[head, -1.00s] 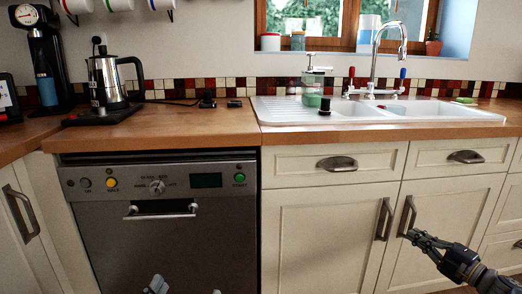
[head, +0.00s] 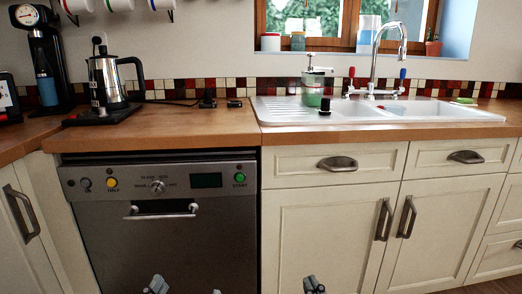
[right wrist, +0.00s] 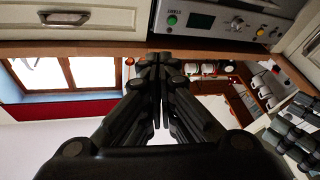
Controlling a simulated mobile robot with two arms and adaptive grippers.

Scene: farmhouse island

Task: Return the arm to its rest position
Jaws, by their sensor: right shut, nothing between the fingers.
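My right gripper (head: 314,284) shows only as a small dark tip at the bottom edge of the head view, in front of the cabinet doors and apart from them. In the right wrist view (right wrist: 158,62) its black fingers are together and empty. My left gripper (head: 156,285) shows as a small grey tip at the bottom edge, in front of the dishwasher. Its jaws are too cut off to read. Both arms are mostly out of the head view.
A steel dishwasher (head: 170,220) stands under the wooden counter (head: 190,130). Cream cabinets (head: 325,225) with metal handles stand to its right. A white sink (head: 430,112) and a moka pot (head: 110,78) are on the counter. The space before the cabinets looks clear.

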